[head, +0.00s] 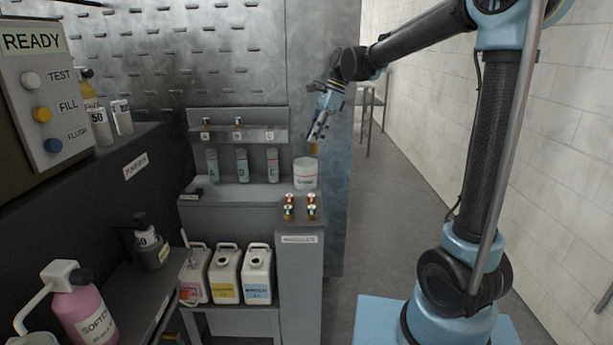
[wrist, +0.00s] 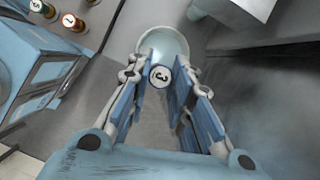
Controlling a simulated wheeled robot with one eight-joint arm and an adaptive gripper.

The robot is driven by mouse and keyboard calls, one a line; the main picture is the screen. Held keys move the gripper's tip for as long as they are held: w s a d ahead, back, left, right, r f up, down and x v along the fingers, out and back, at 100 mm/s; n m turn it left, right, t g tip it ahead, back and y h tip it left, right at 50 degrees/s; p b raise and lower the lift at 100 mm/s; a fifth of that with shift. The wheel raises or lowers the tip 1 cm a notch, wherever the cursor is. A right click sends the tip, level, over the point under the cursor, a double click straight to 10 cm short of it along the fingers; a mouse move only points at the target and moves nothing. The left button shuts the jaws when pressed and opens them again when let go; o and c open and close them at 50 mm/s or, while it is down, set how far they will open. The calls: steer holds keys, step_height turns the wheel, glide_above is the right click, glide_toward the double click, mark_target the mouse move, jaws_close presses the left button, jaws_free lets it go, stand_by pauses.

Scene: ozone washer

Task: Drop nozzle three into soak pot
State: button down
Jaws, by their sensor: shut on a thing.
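Nozzle three, a small piece with a round white top marked "3" (wrist: 161,76), sits between my gripper's fingertips (wrist: 162,84) in the wrist view. In the head view my gripper (head: 319,130) points down, and an orange-brown part of the nozzle (head: 314,149) shows below it. The soak pot (head: 305,175) is a white, open-topped pot with red lettering on the grey ledge. The nozzle appears just above the pot's rim, toward its right side. In the wrist view the pot's pale rim (wrist: 168,36) shows behind the nozzle; the exact height gap is unclear.
Several other nozzles (head: 300,207) stand on the pedestal in front of the pot. Bottles (head: 242,165) stand on the ledge to its left, below a small rack (head: 237,125). White jugs (head: 226,273) stand lower down. The floor (head: 385,215) to the right is clear.

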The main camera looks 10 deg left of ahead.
mark_target(313, 153)
steer(key=x, duration=0.3)
steer(key=shift+w+f, duration=0.1)
steer(key=shift+f, duration=1.25)
steer(key=c, duration=1.3)
jaws_free()
steer(key=shift+c, duration=0.2)
steer(key=v, duration=1.2)
